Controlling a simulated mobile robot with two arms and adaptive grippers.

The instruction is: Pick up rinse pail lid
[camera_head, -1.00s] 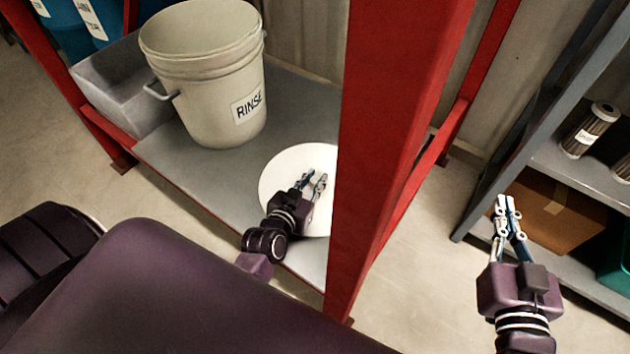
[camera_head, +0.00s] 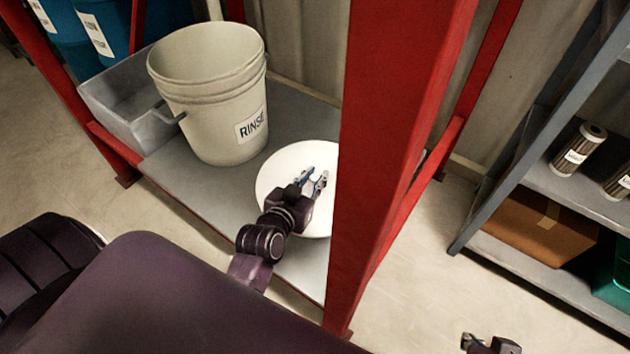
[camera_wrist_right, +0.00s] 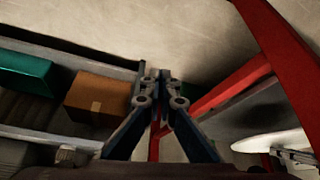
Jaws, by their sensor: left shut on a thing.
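The rinse pail lid (camera_head: 275,168) is a round white disc, level or nearly so, over the front right of the grey shelf. A red post hides its right edge. My left gripper (camera_head: 315,182) is shut on the lid on its upper side. I cannot tell how far the lid is above the shelf. The lid also shows at the right edge of the right wrist view (camera_wrist_right: 262,141). The cream pail (camera_head: 212,105) marked RINSE stands open behind it to the left.
A red post (camera_head: 385,150) stands close to the right of the lid. A grey basin (camera_head: 130,115) sits left of the pail on the shelf (camera_head: 190,185). A grey rack (camera_head: 575,200) at right holds filter cartridges and a brown box (camera_head: 540,225).

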